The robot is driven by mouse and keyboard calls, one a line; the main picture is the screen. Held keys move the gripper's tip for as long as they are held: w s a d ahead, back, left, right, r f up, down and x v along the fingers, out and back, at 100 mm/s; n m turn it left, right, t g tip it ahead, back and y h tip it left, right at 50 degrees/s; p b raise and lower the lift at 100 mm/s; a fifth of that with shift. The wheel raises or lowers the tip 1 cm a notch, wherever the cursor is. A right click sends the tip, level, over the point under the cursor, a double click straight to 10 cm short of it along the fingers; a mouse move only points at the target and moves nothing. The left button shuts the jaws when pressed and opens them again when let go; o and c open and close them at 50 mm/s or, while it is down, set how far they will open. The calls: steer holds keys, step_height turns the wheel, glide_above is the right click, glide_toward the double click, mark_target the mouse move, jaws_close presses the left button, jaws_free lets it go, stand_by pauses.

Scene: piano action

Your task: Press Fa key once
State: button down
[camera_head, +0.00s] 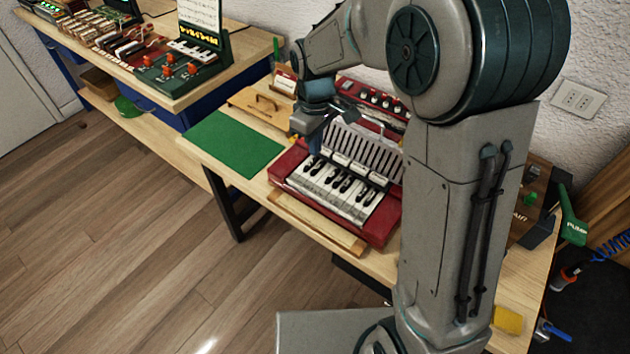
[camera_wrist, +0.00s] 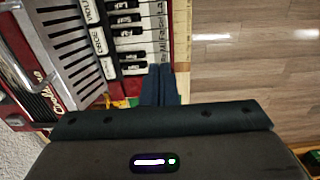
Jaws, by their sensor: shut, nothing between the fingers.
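A red toy piano (camera_head: 385,232) with white and black keys (camera_head: 345,190) stands on the wooden table. The wrist view shows part of the same keyboard (camera_wrist: 132,22), with small note labels at the outer ends of the white keys. The label for the Fa key (camera_wrist: 158,34) seems to be in that row, but the print is too small to be sure. My gripper (camera_head: 316,148) is above the left end of the keyboard. Its fingers (camera_wrist: 161,84) are shut and empty, and cover some keys at that end. I cannot tell whether they touch a key.
A green mat (camera_head: 235,143) lies left of the piano. A slotted metal grille (camera_wrist: 68,40) and label tabs (camera_head: 357,166) are behind the keys. A wooden strip (camera_head: 315,222) runs along the piano's front. The wooden floor (camera_head: 150,230) in front is clear.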

mark_target(315, 190)
step_height(315, 190, down, 14)
steer(key=shift+r+p, duration=0.1)
steer(key=shift+p, duration=0.7)
steer(key=shift+f, duration=0.2)
steer(key=shift+f+b, duration=0.3)
steer(key=shift+b, duration=0.1)
steer(key=shift+r, duration=0.1)
steer(key=shift+r+p, duration=0.5)
steer(key=shift+r, duration=0.25)
steer(key=shift+r, duration=0.1)
